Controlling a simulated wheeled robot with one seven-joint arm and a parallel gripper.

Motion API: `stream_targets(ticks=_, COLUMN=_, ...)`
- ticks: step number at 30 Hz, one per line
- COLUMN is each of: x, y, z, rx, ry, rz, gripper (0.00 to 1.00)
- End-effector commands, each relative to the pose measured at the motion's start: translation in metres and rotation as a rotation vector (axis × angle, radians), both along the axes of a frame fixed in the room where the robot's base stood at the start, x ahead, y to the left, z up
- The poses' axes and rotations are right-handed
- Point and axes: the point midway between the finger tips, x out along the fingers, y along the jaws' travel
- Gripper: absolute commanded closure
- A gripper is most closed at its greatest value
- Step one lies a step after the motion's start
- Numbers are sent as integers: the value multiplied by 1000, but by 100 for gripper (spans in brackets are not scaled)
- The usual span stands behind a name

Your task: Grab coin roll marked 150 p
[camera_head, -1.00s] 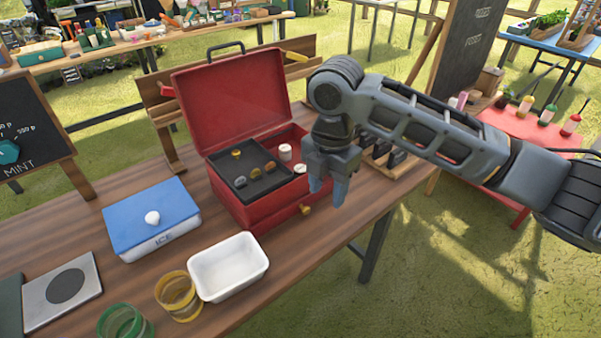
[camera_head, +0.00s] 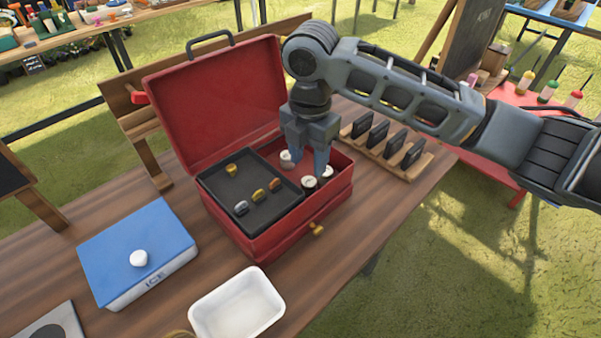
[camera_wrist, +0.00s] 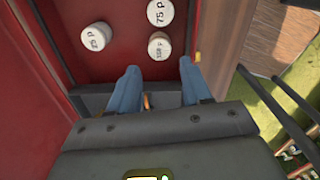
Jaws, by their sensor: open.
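The 150 p coin roll (camera_wrist: 159,46) is a white upright cylinder in the red cash box (camera_wrist: 180,80). In the head view the roll (camera_head: 309,183) stands in the box's right part, beside the black tray. A 75 p roll (camera_wrist: 160,12) stands close to it, and a 25 p roll (camera_wrist: 95,36) is nearer the lid side. In the head view these are the right roll (camera_head: 328,172) and the back roll (camera_head: 286,160). My gripper (camera_wrist: 162,86) is open and empty, above the box, with the 150 p roll just beyond its fingertips in the wrist view.
The black tray (camera_head: 212,187) with several coins fills the box's left part. The raised lid (camera_head: 215,100) stands behind. A wooden rack (camera_head: 415,165) with dark cards is to the right. A blue ICE box (camera_head: 110,245) and a white tub (camera_head: 210,318) are in front and left.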

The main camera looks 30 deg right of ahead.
Motion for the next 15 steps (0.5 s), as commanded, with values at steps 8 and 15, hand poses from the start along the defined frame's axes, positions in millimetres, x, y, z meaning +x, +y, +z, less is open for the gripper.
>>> stream_targets(ticks=8, x=0, y=-1, z=-24, rx=0, ry=2, rz=-2, gripper=52)
stream_targets(ticks=15, x=-1, y=-4, z=-52, rx=-1, ry=4, rz=-2, gripper=52)
